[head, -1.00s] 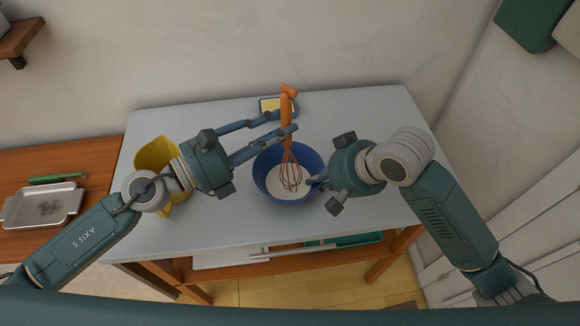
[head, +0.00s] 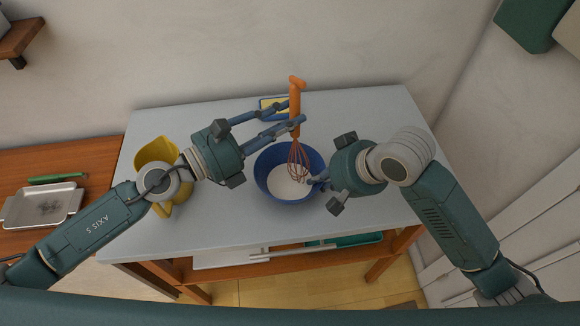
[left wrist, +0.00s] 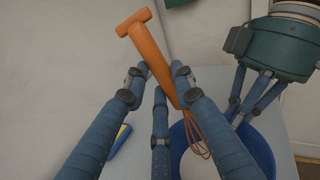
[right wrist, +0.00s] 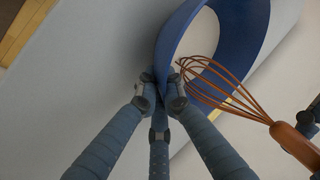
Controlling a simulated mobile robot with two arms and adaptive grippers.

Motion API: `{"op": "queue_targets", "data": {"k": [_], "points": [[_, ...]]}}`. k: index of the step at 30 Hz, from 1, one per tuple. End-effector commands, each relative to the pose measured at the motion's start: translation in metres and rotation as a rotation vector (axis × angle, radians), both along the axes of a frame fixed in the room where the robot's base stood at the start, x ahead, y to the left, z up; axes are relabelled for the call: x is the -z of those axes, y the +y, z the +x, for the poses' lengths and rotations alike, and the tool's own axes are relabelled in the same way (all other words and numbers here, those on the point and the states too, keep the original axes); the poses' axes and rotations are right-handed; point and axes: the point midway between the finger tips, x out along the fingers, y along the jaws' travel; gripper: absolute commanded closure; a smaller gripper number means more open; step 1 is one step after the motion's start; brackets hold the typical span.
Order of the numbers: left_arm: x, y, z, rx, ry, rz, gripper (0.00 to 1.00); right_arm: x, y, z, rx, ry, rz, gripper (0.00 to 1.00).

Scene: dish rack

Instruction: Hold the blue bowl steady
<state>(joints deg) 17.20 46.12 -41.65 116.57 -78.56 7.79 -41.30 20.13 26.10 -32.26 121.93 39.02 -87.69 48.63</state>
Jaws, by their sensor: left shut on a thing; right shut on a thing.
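A blue bowl (head: 268,160) with white contents (head: 284,187) stands on the grey table. My right gripper (head: 316,182) is shut on the bowl's right rim; the right wrist view shows the fingers (right wrist: 160,88) pinching the bowl wall (right wrist: 172,50). My left gripper (head: 294,118) is shut on the orange handle (head: 296,98) of a whisk, also seen in the left wrist view (left wrist: 150,52). The whisk is nearly upright, its wires (head: 298,160) reaching down into the bowl. In the right wrist view the wires (right wrist: 220,85) are beside the bowl's opening.
A yellow jug (head: 156,152) stands at the table's left, partly hidden by my left arm. A blue-edged yellow thing (head: 270,104) lies at the back. A metal tray (head: 44,205) and a green-handled tool (head: 56,179) lie on the wooden surface at left.

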Motion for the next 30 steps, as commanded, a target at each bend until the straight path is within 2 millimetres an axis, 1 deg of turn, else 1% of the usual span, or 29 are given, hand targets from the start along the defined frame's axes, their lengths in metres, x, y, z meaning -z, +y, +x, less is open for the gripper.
{"op": "queue_targets", "data": {"k": [1,3,9,14,17,24,27,30], "points": [[0.004,0.005,-0.007,0.003,0.012,-0.002,1.0,-0.001,0.001,0.001,0.001,-0.003,0.002,1.0],[0.004,0.014,-0.015,0.003,0.011,-0.001,1.0,-0.001,0.0,0.001,0.001,-0.003,0.002,1.0],[0.003,0.039,-0.035,0.001,0.009,-0.001,1.0,-0.001,0.0,0.001,0.001,-0.003,0.002,1.0],[0.001,0.047,-0.041,0.003,0.002,0.001,1.0,-0.001,0.0,0.001,0.002,-0.003,0.002,1.0],[0.0,0.043,-0.034,0.003,-0.001,0.001,1.0,-0.001,0.0,0.002,0.003,-0.004,0.001,1.0],[-0.001,0.021,0.005,0.003,-0.002,0.001,1.0,-0.001,0.0,0.001,0.002,-0.003,0.002,1.0],[0.0,0.015,0.015,0.002,-0.001,0.001,1.0,-0.001,0.0,0.001,0.002,-0.003,0.002,1.0],[0.001,0.013,0.018,0.003,0.002,0.001,1.0,-0.001,0.0,0.001,0.002,-0.003,0.002,1.0]]}}
